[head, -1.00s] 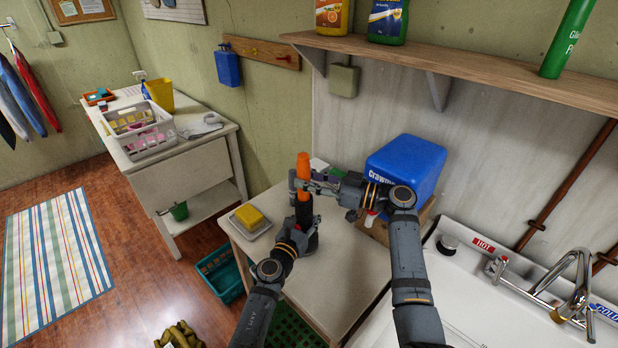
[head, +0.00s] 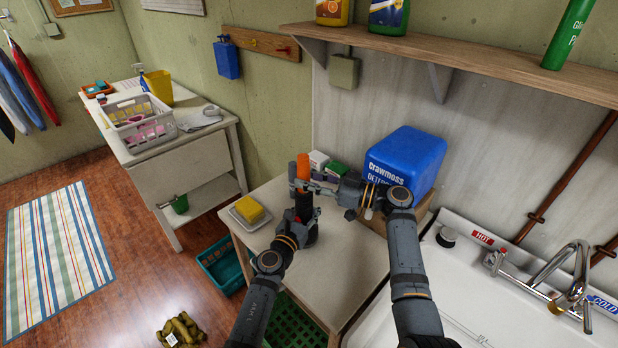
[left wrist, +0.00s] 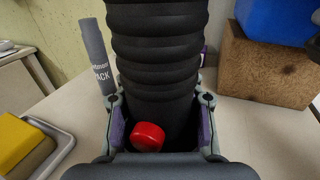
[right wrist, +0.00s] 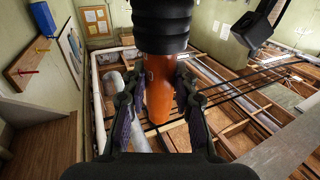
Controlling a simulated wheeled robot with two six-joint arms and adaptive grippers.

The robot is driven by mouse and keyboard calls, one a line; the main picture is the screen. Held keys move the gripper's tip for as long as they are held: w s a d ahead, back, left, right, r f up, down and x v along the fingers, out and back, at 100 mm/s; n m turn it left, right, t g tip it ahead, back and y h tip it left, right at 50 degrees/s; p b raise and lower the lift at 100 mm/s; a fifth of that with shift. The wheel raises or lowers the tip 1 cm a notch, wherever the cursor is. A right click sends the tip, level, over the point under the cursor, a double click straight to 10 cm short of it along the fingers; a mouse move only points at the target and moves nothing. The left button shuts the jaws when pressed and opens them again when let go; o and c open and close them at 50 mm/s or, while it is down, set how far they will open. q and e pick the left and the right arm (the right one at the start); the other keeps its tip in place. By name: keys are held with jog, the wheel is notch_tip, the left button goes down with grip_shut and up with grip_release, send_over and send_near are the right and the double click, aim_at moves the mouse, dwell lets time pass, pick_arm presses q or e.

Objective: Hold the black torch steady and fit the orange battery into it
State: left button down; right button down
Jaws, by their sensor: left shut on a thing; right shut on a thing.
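The black torch (left wrist: 155,55), ribbed with a red button (left wrist: 148,137), stands upright over the white table in the head view. My left gripper (head: 304,214) is shut around its body, with a purple pad on either side of it in the left wrist view. The orange battery (head: 303,164) is upright directly above the torch. My right gripper (head: 304,186) is shut on it. In the right wrist view the battery (right wrist: 158,88) lines up with the torch's black ribbed end (right wrist: 162,22) and meets or enters it. How deep it sits is hidden.
A blue detergent jug (head: 406,162) stands on a brown block (left wrist: 258,72) at the back right. A yellow sponge (head: 249,208) lies on a tray at the left. A grey cylinder (left wrist: 97,62) stands behind the torch. The sink (head: 470,285) is at the right. The front tabletop is clear.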

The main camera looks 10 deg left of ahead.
aim_at(303, 164)
jog(key=shift+f, duration=1.15)
jog(key=shift+r, duration=3.7)
